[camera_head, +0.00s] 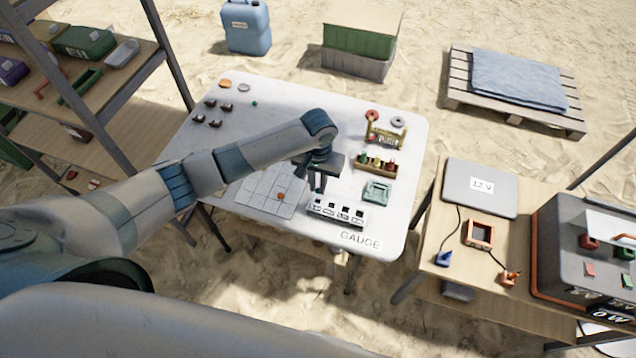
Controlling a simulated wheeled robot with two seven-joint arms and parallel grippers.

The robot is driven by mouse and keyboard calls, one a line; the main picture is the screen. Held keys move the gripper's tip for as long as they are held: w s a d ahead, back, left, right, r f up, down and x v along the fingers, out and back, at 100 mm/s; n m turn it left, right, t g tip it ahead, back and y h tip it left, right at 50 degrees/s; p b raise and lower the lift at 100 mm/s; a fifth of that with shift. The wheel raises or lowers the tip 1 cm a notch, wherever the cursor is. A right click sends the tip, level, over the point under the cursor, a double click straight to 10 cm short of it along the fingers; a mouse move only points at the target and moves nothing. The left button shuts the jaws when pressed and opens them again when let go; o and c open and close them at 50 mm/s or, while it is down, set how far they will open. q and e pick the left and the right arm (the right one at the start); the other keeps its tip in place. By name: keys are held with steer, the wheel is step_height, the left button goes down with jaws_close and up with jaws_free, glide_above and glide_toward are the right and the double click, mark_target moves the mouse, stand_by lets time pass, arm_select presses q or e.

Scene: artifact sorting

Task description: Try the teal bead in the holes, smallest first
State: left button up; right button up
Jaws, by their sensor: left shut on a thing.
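My left gripper (318,188) reaches over the white table from the left, pointing down. It is shut on the teal bead, which is mostly hidden; only a small teal-dark spot shows at the fingertips. The white gauge block (337,213) with a row of dark holes stands just below and right of the fingertips, near the printed word GAUGE. The fingertips appear above the block's left end; I cannot tell whether the bead touches it. My right gripper is not in view.
A grey gridded mat (262,196) with an orange bead (281,196) lies left of the block. A teal tray (377,191), a wooden rack (376,163) and a brass stand (386,136) are at right. A small green bead (254,103) and dark pieces (213,124) lie at back left.

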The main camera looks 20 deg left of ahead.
mark_target(318, 189)
arm_select(q)
steer(key=shift+f, duration=0.2)
steer(key=shift+f+b, duration=0.95)
steer(key=shift+b, duration=0.1)
steer(key=shift+f+b, duration=0.85)
steer(key=shift+b, duration=0.2)
steer(key=shift+f, duration=0.25)
steer(key=shift+p, duration=0.8)
steer(key=shift+f+p, duration=0.15)
steer(key=shift+p, duration=0.5)
jaws_close()
stand_by(1.2)
steer(key=o, duration=0.9)
jaws_free()
